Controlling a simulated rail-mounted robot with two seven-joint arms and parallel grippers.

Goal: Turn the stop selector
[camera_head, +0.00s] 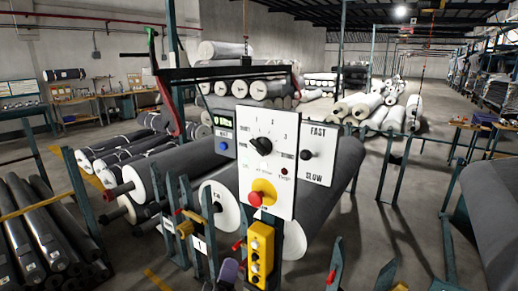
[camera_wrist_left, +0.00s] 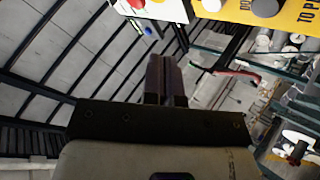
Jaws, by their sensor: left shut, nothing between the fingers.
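A white control panel (camera_head: 283,200) stands upright at the middle of the head view. A black selector knob (camera_head: 261,146) sits on its upper part, inside a ring of small marks and labels; its pointer seems to lean to the upper left. A red button (camera_head: 256,198) on a yellow base is lower on the panel. My left gripper (camera_head: 229,268) is low in front, below the panel and left of the yellow button box (camera_head: 260,254), apart from the knob. In the left wrist view its fingers (camera_wrist_left: 166,76) are together and empty. My right gripper is not visible.
A black lever knob (camera_head: 306,155) between FAST and SLOW is at the panel's right, and a blue button (camera_head: 223,146) at its left. Large grey rolls (camera_head: 170,166) lie behind. Posts and small red-tipped levers stand around the panel. Open floor (camera_head: 405,215) is to the right.

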